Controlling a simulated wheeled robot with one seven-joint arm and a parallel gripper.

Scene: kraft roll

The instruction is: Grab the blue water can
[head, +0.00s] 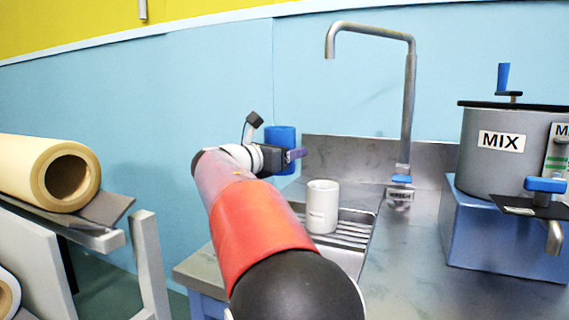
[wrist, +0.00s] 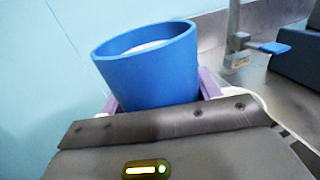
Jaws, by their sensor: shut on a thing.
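The blue can (head: 281,137) is a round, open-topped blue cup shape. It is up in the air at the left end of the steel sink counter, in front of the light blue wall. In the wrist view the blue can (wrist: 150,68) fills the middle, slightly tilted, with something whitish inside. My gripper (head: 296,154) is shut on it, with purple fingers on both sides of its body. In the wrist view my gripper (wrist: 160,98) hides the can's lower part.
A white can (head: 322,206) stands on the ribbed drainer. A tall tap (head: 409,110) with a blue handle rises behind it. A grey MIX pot (head: 510,150) sits on a blue box (head: 480,235) at right. A kraft roll (head: 50,172) lies on a rack at left.

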